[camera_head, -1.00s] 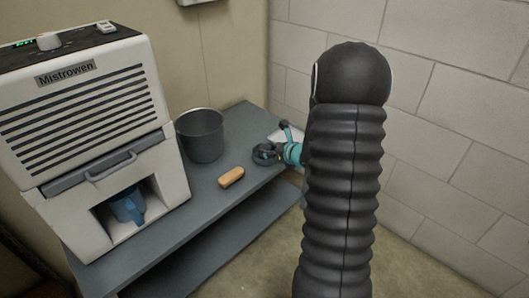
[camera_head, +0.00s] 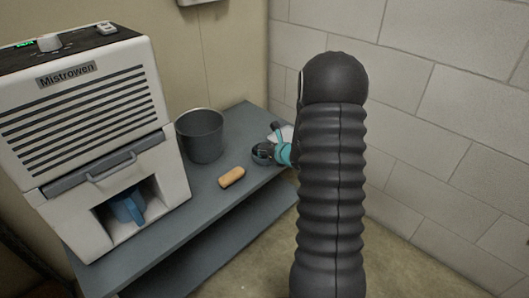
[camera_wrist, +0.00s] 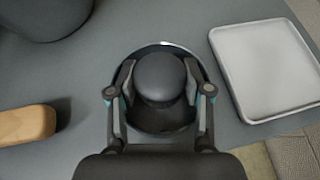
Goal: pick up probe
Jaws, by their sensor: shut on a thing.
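A dark grey round-topped thing (camera_wrist: 161,78), which I take for the probe, sits between the two fingers of my gripper (camera_wrist: 160,92) in the wrist view. The fingers press on it from left and right. A dark round rim (camera_wrist: 153,128) shows around and below it; I cannot tell whether this is part of the probe or a separate dish. In the head view my gripper (camera_head: 266,154) is low at the right end of the grey shelf (camera_head: 228,205), and the held thing is mostly hidden there. I cannot tell whether it touches the shelf.
A pale shallow tray (camera_wrist: 268,70) lies just right of my gripper. An orange-tan block (camera_head: 232,177) lies to the left. A dark grey bin (camera_head: 203,135) and a white Mistrowen machine (camera_head: 110,120) with a blue jug (camera_head: 128,207) stand farther left. A block wall (camera_head: 450,110) is at right.

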